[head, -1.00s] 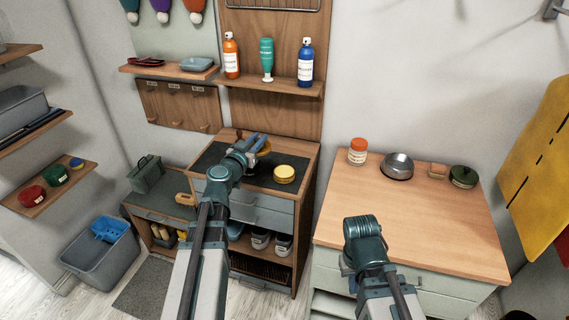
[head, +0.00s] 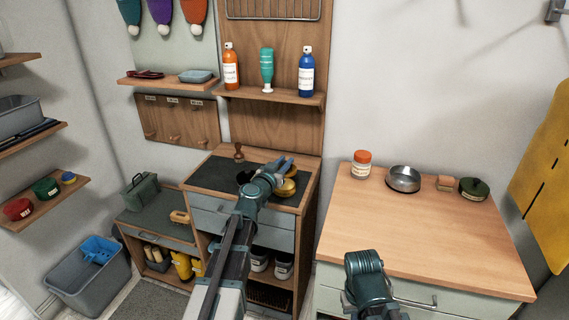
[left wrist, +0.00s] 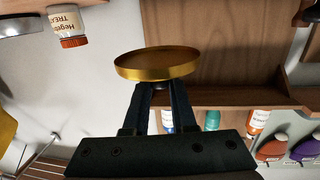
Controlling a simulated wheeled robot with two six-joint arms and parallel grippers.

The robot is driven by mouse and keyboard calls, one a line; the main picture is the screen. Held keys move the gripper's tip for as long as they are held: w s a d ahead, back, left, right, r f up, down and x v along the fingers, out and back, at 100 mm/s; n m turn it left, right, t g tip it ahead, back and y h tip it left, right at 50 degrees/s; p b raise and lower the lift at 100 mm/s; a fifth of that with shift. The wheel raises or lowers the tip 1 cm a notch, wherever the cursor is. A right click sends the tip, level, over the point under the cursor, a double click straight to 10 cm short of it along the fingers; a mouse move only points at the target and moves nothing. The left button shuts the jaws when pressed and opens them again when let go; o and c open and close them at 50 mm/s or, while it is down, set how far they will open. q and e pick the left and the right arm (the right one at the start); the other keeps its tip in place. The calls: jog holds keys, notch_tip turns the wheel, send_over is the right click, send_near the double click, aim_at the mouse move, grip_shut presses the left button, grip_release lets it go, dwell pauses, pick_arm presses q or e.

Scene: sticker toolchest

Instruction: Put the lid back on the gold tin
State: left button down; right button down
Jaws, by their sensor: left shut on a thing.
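The gold tin (head: 286,189) sits on the dark mat of the wooden tool chest, partly hidden behind my left gripper. My left gripper (head: 283,163) is shut on the gold lid (head: 291,172) and holds it just above and beside the tin. The lid also shows in the left wrist view (left wrist: 157,66), at the fingertips of the left gripper (left wrist: 160,84); the tin does not show there. In the head view only links of my right arm show, not its gripper.
A wooden-handled stamp (head: 239,152) stands at the back of the mat. A shelf (head: 268,96) with several bottles hangs above the chest. To the right, a worktop (head: 425,235) holds an orange-lidded jar (head: 362,164), a metal bowl (head: 403,179) and a green pot (head: 473,188); its front is clear.

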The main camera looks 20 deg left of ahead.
pick_arm(q)
jog(key=shift+f+b, duration=2.55)
jog(key=shift+f, duration=0.25)
jog(key=shift+f, duration=0.1)
jog(key=shift+c, duration=0.8)
grip_release()
jog(key=shift+r+p, duration=3.4)
jog(key=shift+r, duration=0.15)
jog(key=shift+c, duration=0.2)
